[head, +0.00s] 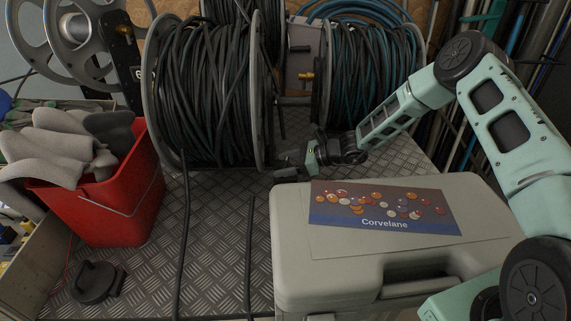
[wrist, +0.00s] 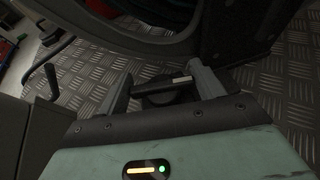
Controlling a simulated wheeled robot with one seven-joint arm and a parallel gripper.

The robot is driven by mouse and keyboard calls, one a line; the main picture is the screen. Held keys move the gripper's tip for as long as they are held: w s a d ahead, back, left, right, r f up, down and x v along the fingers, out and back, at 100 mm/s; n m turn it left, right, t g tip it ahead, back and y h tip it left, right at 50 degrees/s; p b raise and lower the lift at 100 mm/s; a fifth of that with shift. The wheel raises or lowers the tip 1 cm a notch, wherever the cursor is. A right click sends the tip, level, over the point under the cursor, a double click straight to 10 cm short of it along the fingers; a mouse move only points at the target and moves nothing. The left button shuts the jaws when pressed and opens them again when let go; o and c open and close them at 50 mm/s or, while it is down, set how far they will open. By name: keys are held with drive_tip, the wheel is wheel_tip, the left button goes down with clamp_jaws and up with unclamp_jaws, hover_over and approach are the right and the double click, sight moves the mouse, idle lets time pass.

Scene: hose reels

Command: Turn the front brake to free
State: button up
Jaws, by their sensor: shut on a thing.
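The front brake is a dark round knob (wrist: 165,92) with a pale bar on it, low beside the reel. In the wrist view it sits between the two fingers of my gripper (wrist: 163,80), which is shut on it. In the head view my gripper (head: 290,164) is at the lower right foot of the large black hose reel (head: 205,90). The knob itself is hidden there by my gripper, and I cannot read its setting.
A grey case (head: 390,265) labelled Corvelane stands close in front of my gripper. Hose ends lie on the tread-plate floor (head: 220,250). A blue-green hose reel (head: 370,75) stands behind.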

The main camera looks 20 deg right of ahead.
drive_tip(key=shift+w+n+g+y+b, duration=0.1)
drive_tip(key=shift+n+g+y+b, duration=0.3)
drive_tip(key=shift+n+g, duration=0.6)
drive_tip(key=shift+o, duration=0.2)
drive_tip(key=shift+n+g, duration=0.5)
drive_tip(key=shift+g, duration=0.1)
drive_tip(key=o, duration=1)
drive_tip(key=shift+c, duration=0.2)
drive_tip(key=shift+d, duration=0.1)
drive_tip(key=b+v, duration=0.1)
drive_tip(key=v, duration=1.6)
drive_tip(key=shift+d, duration=0.2)
